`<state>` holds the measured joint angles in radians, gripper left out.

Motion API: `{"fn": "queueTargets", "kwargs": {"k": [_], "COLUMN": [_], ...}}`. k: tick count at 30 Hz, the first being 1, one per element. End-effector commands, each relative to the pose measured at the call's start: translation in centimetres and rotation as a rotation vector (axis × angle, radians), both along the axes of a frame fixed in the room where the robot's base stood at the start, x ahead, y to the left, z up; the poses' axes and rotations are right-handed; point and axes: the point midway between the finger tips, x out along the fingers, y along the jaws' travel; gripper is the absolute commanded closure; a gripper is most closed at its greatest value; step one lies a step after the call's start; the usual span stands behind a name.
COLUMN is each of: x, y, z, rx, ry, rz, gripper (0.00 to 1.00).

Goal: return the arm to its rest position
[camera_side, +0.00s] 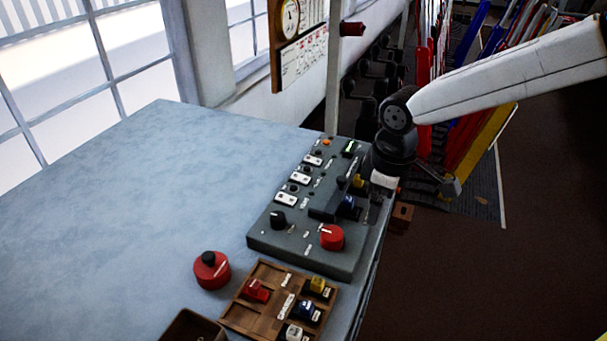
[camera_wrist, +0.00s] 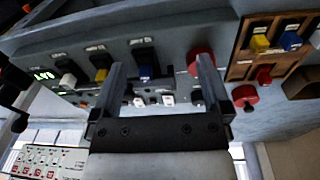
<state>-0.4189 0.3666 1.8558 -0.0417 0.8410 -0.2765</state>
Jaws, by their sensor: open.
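My gripper (camera_wrist: 161,64) shows in the wrist view with its two fingers wide apart and nothing held between them. Behind the fingers is the grey control panel (camera_wrist: 178,52), with a blue plug (camera_wrist: 145,73) visible in the gap. In the side view my arm reaches in from the upper right, and its wrist hangs at the right edge of the panel (camera_side: 308,256). The fingers are hard to make out there. I cannot tell whether they touch the panel.
A red knob (camera_side: 332,237) and a black knob (camera_side: 278,220) stand on the panel. A wooden tray (camera_side: 237,318) with coloured pieces and a loose red knob (camera_side: 212,270) lie in front. The left of the table (camera_side: 130,210) is clear. Levers (camera_side: 425,80) stand behind my arm.

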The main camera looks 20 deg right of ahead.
Motion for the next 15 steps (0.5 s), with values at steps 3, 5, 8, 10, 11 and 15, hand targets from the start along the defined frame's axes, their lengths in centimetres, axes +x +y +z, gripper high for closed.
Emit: {"fn": "queueTargets", "kwargs": {"k": [3,5,8,10,11,15], "x": [-1.3,-2.1,-3.5,-4.8,-5.3,-8.1], "y": [-3.9,-5.6,-8.3,-10.2,-10.9,-14.0], "z": [-0.7,-1.1,-1.8,-2.3,-2.5,-3.5], "rx": [0.020,0.030,0.047,0.058,0.063,0.082], "ry": [-0.019,-0.029,-0.049,-0.062,-0.068,-0.096], "rz": [-0.122,-0.181,-0.281,-0.353,-0.381,-0.519], "gripper": [0.02,0.02,0.02,0.02,0.02,0.02]}}
